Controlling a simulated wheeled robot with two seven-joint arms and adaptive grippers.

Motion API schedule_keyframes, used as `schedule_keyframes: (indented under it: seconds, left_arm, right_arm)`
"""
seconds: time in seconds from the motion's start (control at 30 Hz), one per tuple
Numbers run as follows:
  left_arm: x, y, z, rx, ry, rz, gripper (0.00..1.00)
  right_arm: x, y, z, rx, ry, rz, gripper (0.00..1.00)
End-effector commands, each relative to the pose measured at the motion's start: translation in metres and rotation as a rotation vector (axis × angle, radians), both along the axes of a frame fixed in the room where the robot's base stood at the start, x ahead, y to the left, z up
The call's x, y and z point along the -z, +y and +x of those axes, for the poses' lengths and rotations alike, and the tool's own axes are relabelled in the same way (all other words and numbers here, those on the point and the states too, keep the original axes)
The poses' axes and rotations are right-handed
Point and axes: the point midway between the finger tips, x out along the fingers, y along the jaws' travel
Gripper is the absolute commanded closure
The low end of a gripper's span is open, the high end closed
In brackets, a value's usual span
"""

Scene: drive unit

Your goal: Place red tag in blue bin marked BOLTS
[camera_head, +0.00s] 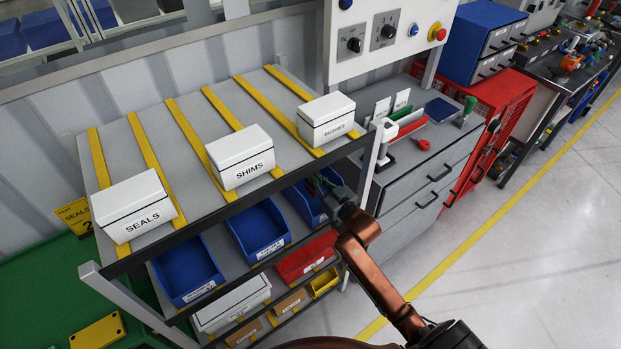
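Three open blue bins stand on the shelf below the grey sloped top: a left one (187,268), a middle one (258,228) and a right one (300,200). Their front labels are too small to read, so I cannot tell which says BOLTS. My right gripper (322,186) is at the right blue bin, under the rack's front edge, and covers part of it. Its fingers are small and dark, and I cannot tell whether they are open or hold anything. I see no clear red tag. My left gripper is not in view.
White boxes marked SEALS (133,208), SHIMS (240,160) and BUSHES (326,119) stand on the rack top. A red bin (305,258) is below the blue ones. A grey workbench (425,180) holds a small red item (423,144). The right floor is clear.

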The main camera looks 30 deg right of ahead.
Motion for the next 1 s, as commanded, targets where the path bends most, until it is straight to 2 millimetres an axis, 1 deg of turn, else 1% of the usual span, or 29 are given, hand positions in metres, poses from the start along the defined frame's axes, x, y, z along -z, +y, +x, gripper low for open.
schedule_keyframes:
  seconds: [0.03, 0.1, 0.2, 0.3, 0.43, 0.47, 0.5, 0.7, 1.0]
  left_arm:
    - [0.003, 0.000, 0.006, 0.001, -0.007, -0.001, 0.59]
    - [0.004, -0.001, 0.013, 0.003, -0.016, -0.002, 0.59]
    - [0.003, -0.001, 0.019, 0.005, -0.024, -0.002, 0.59]
    - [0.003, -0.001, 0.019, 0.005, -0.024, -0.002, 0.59]
    - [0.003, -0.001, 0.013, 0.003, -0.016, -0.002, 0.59]
    - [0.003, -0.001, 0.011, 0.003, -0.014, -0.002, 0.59]
    - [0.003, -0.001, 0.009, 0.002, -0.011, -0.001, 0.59]
    - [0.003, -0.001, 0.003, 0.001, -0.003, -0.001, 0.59]
    - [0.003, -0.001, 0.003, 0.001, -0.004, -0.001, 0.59]
  right_arm:
    - [0.011, 0.000, 0.000, 0.000, 0.003, 0.001, 1.00]
    - [0.014, 0.001, 0.000, -0.001, 0.000, -0.001, 1.00]
    - [0.013, 0.001, 0.000, -0.001, -0.001, -0.002, 1.00]
    - [0.013, 0.001, 0.000, -0.001, -0.001, -0.001, 1.00]
    - [0.015, 0.001, 0.000, -0.001, 0.001, -0.001, 1.00]
    - [0.016, 0.001, 0.000, -0.001, 0.001, -0.001, 0.95]
    - [0.016, 0.001, 0.000, -0.001, 0.001, -0.001, 0.92]
    - [0.015, 0.001, 0.000, -0.001, 0.000, -0.001, 0.78]
    - [0.014, 0.001, 0.000, -0.001, -0.001, -0.001, 0.78]
